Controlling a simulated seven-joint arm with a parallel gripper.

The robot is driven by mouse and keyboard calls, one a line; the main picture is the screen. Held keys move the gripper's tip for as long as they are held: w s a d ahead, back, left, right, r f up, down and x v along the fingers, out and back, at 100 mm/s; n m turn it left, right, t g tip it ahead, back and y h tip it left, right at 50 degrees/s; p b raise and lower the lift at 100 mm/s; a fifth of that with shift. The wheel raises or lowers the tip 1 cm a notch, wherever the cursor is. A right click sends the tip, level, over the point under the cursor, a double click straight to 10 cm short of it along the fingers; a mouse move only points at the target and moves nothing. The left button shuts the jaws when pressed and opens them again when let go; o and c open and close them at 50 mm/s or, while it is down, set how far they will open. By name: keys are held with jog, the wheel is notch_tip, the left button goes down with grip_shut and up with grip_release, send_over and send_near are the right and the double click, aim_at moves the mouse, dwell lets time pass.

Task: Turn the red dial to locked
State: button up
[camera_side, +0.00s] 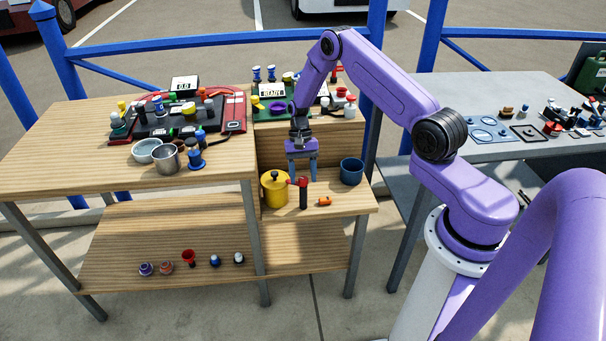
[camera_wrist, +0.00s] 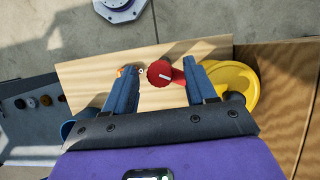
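A round red dial (camera_wrist: 160,73) with a white mark shows between my fingertips in the wrist view. It looks like the red top of a black upright post (camera_side: 303,196) in the side view, with a red arm sticking out to one side. It stands on the small lower wooden shelf. My gripper (camera_side: 302,174) points down just above it, its blue fingers apart and empty; it also shows in the wrist view (camera_wrist: 161,68). I see clear space between the fingers and the dial. The dial's locked and unlocked labels cannot be read.
A yellow lidded pot (camera_side: 274,190) stands close left of the dial in the side view. A blue cup (camera_side: 351,171) and a small orange object (camera_side: 324,201) are to its right. The upper bench (camera_side: 60,150) holds a crowded panel, a steel cup and a bowl.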

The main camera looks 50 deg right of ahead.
jog(key=v, duration=1.7)
jog(key=shift+r, duration=0.3)
jog(key=s+a+r+n+h, duration=0.1)
jog(key=s+a+r+n, duration=0.25)
jog(key=a, duration=0.35)
jog(key=s+a+r+n+t+h, duration=0.1)
jog(key=s+a+r+n, duration=0.25)
jog(key=a, duration=0.35)
jog(key=s+a+r+n+h, duration=0.1)
jog(key=s+a+r+n, duration=0.1)
jog(key=s+a+n, duration=0.3)
jog(key=s+a+r+n+t, duration=0.1)
jog(key=s+n, duration=0.3)
jog(key=s, duration=0.8)
jog(key=s+a+r+n+t, duration=0.1)
jog(key=s+n, duration=0.4)
jog(key=s, duration=0.7)
jog(key=shift+a+t, duration=0.3)
jog(key=shift+a, duration=0.3)
